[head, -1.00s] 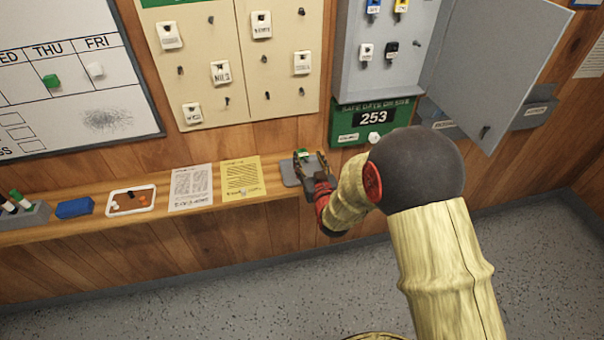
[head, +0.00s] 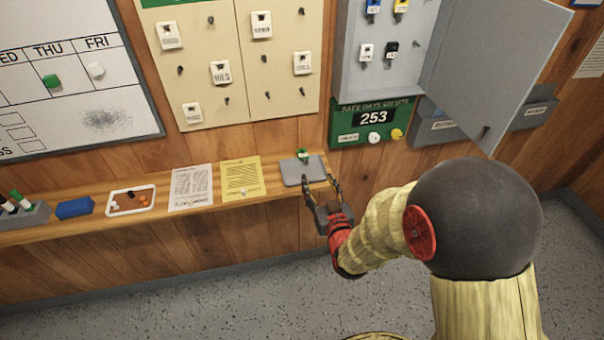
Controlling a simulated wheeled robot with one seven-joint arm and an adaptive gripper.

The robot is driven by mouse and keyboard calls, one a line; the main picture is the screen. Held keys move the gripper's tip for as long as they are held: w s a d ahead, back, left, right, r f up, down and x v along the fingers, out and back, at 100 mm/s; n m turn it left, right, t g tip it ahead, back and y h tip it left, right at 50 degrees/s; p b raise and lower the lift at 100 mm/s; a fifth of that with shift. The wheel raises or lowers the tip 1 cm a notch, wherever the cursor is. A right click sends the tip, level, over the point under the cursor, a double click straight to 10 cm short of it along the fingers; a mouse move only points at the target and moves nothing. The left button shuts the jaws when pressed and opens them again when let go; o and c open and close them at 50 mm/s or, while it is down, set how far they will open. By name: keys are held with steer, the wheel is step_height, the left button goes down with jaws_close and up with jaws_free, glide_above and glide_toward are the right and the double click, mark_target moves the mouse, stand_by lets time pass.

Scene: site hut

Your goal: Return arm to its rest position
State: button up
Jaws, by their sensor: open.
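My gripper (head: 320,190) is open and empty in the head view. It is just in front of the shelf's front edge, below and to the right of a grey pad (head: 291,172). A small green and white object (head: 303,155) sits on the back of the pad, apart from the fingers. My arm reaches in from the lower right, with its dark round joint to the right of the gripper.
The wooden shelf (head: 150,222) holds a yellow sheet (head: 242,178), a white sheet (head: 191,187), a white tray (head: 153,202) and a blue block (head: 74,208). An open grey cabinet door (head: 495,65) juts out above my arm. The floor (head: 240,300) in front is clear.

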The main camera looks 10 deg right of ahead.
stand_by(0.4)
steer(key=s+f+g, duration=0.4)
steer(key=f+g, duration=0.1)
steer(key=f, duration=0.5)
steer(key=s+g, duration=0.5)
steer(key=s, duration=0.3)
steer(key=s+r+g, duration=0.3)
steer(key=s+r, duration=1.1)
steer(key=r, duration=0.2)
step_height(320, 180, up, 9)
steer(key=t, duration=0.2)
steer(key=shift+s+r, duration=0.2)
steer(key=shift+s, duration=0.15)
steer(key=shift+c, duration=1.2)
